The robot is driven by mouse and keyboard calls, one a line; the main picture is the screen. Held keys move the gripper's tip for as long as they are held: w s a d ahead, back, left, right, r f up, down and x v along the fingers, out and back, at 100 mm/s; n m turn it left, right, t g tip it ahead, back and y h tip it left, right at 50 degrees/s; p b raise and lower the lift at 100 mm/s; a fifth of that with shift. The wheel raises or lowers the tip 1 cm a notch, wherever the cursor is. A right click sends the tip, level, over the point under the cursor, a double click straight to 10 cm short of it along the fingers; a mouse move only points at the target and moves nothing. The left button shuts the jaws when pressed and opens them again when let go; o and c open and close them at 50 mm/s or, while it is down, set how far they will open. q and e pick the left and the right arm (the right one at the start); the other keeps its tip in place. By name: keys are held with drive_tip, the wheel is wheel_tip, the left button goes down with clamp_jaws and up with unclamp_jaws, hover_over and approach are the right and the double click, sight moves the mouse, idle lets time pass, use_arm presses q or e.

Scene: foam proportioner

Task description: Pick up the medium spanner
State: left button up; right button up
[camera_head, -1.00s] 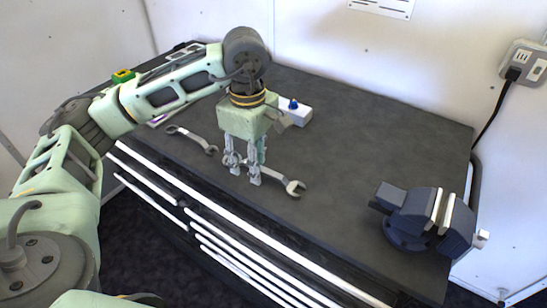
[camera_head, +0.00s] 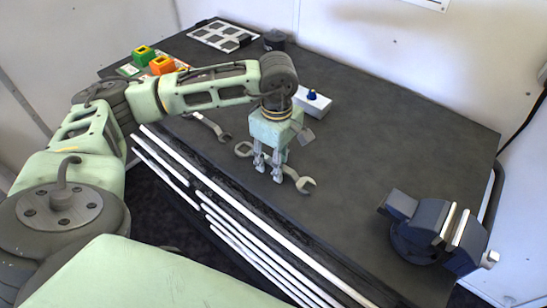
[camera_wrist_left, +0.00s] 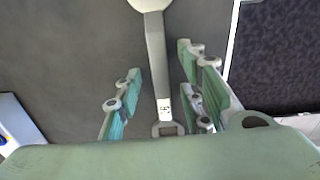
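A grey metal spanner (camera_head: 304,184) lies on the dark worktop under my left gripper (camera_head: 268,172). Its open jaw shows to the right of the fingers and its other end to the left. My left gripper points down and is open. In the left wrist view the spanner (camera_wrist_left: 156,62) runs between the two spread fingers, with a small white label on its shaft and a gap on either side. A second spanner (camera_head: 214,128) lies further left, partly hidden by my left arm. I cannot tell from size alone which is the medium one. My right gripper is not in view.
A dark blue vise (camera_head: 428,228) stands at the front right of the worktop (camera_head: 390,145). A white box with a blue knob (camera_head: 312,101) sits just behind the gripper. The right middle is clear.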

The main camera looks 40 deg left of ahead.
use_arm(q)
drive_tip(key=shift+s, duration=0.1)
drive_tip(key=c, duration=0.5)
clamp_jaws()
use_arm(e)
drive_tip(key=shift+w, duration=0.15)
use_arm(q)
drive_tip(key=shift+r+b, duration=0.3)
drive_tip(key=shift+r, duration=0.25)
wheel_tip(320, 180, up, 2)
drive_tip(key=shift+r+b, duration=0.2)
drive_tip(key=shift+b, duration=0.35)
drive_tip(key=s+d+r+b, duration=0.1)
drive_tip(key=d+r+b, duration=0.1)
drive_tip(key=d+r, duration=0.5)
drive_tip(key=d, duration=0.4)
drive_tip(key=shift+d+r, duration=0.25)
drive_tip(key=shift+d, duration=0.05)
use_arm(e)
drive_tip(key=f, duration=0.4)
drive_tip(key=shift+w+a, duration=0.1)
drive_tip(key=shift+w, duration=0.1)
